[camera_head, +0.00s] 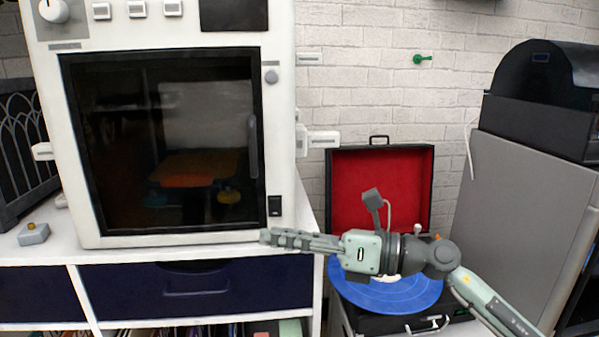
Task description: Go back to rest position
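My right gripper (268,237) reaches in from the lower right, with its fingers pointing left. The fingertips appear in front of the lower right corner of the white machine and the cabinet's top edge. The fingers are seen edge-on and overlap, so I cannot tell whether they are open or shut. No object shows in them. My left gripper and arm are out of view.
A white machine (280,150) with a dark glass door stands on a white cabinet with a dark blue drawer (200,292). A red-lined record player (380,185) with a blue disc (400,298) lies behind and below my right arm. A grey cabinet (520,190) stands right.

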